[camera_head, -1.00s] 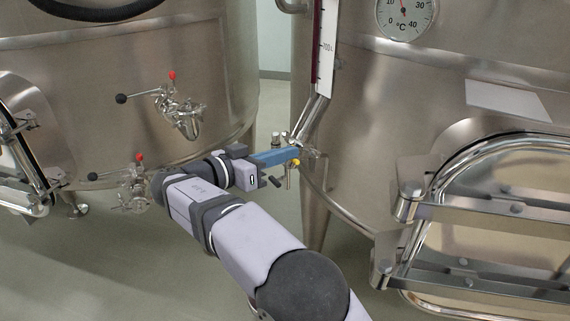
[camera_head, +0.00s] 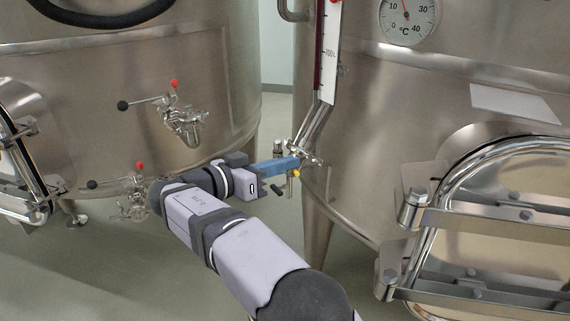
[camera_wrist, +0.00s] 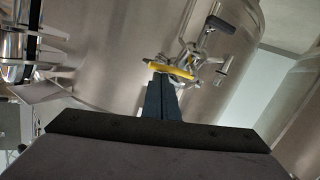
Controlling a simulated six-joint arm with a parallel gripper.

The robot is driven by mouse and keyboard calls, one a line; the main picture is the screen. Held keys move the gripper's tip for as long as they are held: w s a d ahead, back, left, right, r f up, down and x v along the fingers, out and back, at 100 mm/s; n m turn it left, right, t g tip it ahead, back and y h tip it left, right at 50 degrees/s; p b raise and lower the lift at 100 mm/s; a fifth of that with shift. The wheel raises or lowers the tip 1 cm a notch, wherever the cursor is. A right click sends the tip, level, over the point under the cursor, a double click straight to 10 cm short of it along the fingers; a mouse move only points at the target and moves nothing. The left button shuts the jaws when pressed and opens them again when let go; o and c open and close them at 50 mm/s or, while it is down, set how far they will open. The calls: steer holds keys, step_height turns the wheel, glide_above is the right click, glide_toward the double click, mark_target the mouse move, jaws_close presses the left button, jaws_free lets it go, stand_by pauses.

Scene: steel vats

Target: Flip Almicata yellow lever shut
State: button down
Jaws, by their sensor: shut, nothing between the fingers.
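The yellow lever (camera_wrist: 172,69) sits on a small steel valve (camera_wrist: 190,62) on the side of the right vat. In the wrist view it lies nearly crosswise, just beyond the fingertips. In the head view only a small yellow tip (camera_head: 297,173) shows beside the blue fingers. My gripper (camera_head: 296,161) is shut and empty, with its fingertips at the valve. In the wrist view the fingers (camera_wrist: 162,82) are together, and their tips touch or nearly touch the lever; I cannot tell which. Part of the valve is hidden behind the fingers in the head view.
A black-handled lever (camera_wrist: 219,24) is on the same fitting. A level gauge tube (camera_head: 326,60) rises above the valve. The right vat's hatch (camera_head: 480,220) juts out at the right. The left vat (camera_head: 70,80) carries red-knobbed valves (camera_head: 184,118) near my arm.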

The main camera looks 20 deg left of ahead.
steer(key=r, duration=0.1)
steer(key=w+d+r+p, duration=0.1)
steer(key=r, duration=0.2)
steer(key=shift+w+d+p, duration=0.15)
steer(key=shift+w+p, duration=0.1)
steer(key=shift+p, duration=0.1)
steer(key=a+f+v, duration=0.1)
steer(key=v, duration=0.9)
steer(key=shift+w+r, duration=0.2)
steer(key=shift+w, duration=0.05)
steer(key=shift+n, duration=0.3)
